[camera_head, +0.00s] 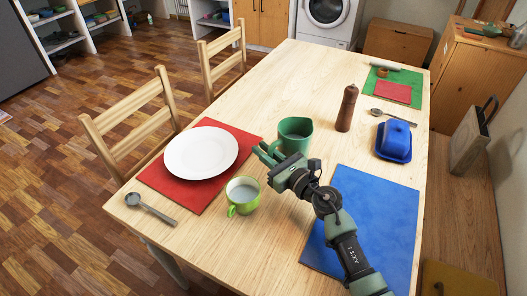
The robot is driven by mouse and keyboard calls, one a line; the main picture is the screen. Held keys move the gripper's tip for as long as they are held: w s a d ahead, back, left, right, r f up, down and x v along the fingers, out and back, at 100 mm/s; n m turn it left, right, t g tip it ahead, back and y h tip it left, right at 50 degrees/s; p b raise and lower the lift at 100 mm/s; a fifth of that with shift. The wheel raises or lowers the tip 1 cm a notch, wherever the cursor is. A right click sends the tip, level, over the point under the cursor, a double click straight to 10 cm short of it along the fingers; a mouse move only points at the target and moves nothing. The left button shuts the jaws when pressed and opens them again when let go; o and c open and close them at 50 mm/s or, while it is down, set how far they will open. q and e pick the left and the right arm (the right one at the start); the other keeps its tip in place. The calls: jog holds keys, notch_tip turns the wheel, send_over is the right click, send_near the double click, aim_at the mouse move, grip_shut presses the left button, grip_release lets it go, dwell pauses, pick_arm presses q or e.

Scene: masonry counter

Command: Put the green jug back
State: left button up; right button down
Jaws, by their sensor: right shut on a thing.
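The green jug (295,131) stands upright near the middle of the wooden table, close to the far side of my right gripper. My right gripper (267,152) reaches in from the lower right, and its fingers are at the jug's near left side. The gripper is shut on the jug, though the fingers partly hide the contact. Whether the jug's base touches the table is hard to tell. My left gripper is not in view.
A lime green cup (243,196) stands just left of my right arm. A white plate (201,152) lies on a red mat (190,190). A brown pepper mill (347,108), a blue butter dish (394,141) and a blue mat (378,205) are to the right. A spoon (151,209) lies front left.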

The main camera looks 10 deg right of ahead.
jog(key=c, duration=1.4)
grip_release()
jog(key=shift+f, duration=0.1)
jog(key=shift+r, duration=0.25)
jog(key=b+v, duration=0.1)
jog(key=v, duration=1.1)
jog(key=shift+f, duration=0.1)
